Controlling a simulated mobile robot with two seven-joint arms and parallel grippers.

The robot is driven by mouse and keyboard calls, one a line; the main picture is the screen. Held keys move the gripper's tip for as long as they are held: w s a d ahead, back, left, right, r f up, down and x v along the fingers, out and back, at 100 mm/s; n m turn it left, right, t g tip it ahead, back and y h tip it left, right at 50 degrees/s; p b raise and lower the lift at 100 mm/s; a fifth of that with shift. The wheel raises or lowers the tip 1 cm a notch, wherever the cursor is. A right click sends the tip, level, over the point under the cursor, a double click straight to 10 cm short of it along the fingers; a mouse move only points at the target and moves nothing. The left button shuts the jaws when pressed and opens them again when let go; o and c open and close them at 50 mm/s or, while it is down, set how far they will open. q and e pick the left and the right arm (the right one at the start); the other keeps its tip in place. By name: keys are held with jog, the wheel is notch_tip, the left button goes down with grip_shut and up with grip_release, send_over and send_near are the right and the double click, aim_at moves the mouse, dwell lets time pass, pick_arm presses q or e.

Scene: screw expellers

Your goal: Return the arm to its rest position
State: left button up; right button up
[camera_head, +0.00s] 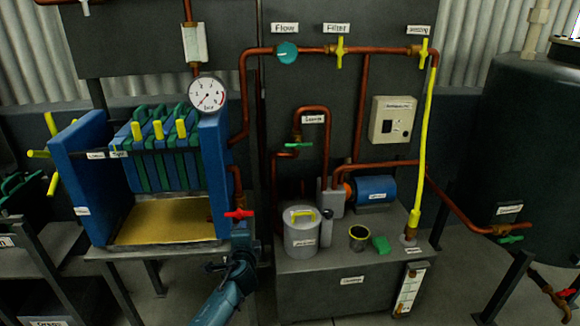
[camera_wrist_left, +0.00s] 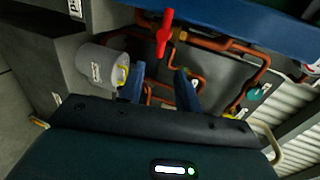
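My left arm (camera_head: 225,290) comes up from the bottom of the head view. Its gripper (camera_head: 240,235) is just below the red valve handle (camera_head: 238,213) beside the filter press (camera_head: 215,150). In the left wrist view the two blue fingers of my left gripper (camera_wrist_left: 160,78) stand apart with nothing between them. The red handle (camera_wrist_left: 165,32) shows beyond the fingertips, apart from them. My right gripper is in neither view.
A grey lidded container (camera_head: 301,232), a dark cup (camera_head: 358,238) and a green block (camera_head: 381,244) stand on the cabinet to the right. Copper pipes (camera_head: 243,90) run close by. A dark tank (camera_head: 510,150) stands far right. Open floor shows at the lower right.

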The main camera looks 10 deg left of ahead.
pick_arm(q)
jog(key=s+d+f+n+g+h+p, duration=0.1)
jog(key=s+d+f+n+h+p, duration=0.15)
jog(key=s, duration=0.75)
jog(key=s+d+f+n+g+h+p, duration=0.15)
jog(key=s+f+n, duration=0.25)
jog(key=s, duration=0.6)
jog(key=s+d+r+n+h+p, duration=0.1)
jog(key=s+d+r+n, duration=0.1)
jog(key=s, duration=0.6)
jog(key=s+d+r+n+g+h+p, duration=0.1)
jog(key=s+d+r+n+h, duration=0.1)
jog(key=s, duration=0.5)
jog(key=shift+s+r+n+p, duration=0.35)
jog(key=shift+r+n, duration=0.35)
jog(key=shift+n, duration=0.05)
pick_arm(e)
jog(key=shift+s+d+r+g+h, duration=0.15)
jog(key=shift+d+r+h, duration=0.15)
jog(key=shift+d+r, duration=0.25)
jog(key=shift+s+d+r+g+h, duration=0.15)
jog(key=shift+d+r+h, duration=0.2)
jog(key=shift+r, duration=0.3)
